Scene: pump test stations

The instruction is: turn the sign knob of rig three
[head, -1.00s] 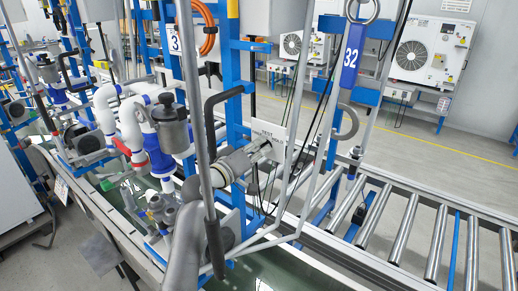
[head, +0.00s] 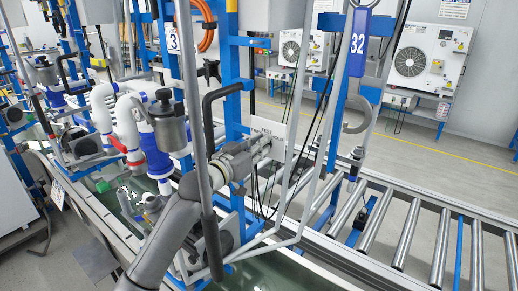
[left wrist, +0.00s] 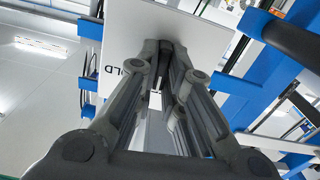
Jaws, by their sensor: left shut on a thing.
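The white sign (head: 292,137) of rig three hangs behind the front uprights of the rig's blue frame, lettered "TEST" at its left. In the left wrist view the sign (left wrist: 118,45) shows the letters "OLD" and fills the space behind the fingers. My left gripper (head: 266,142) reaches it from the left. Its fingers (left wrist: 165,48) are shut at the sign's face on the sign knob. The knob itself is hidden between the fingers. My right gripper is out of view.
A "3" plate (head: 173,39) marks the rig. A grey upright pipe and a black bent handle (head: 207,125) stand close by my left arm. A roller conveyor (head: 410,225) runs along the right.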

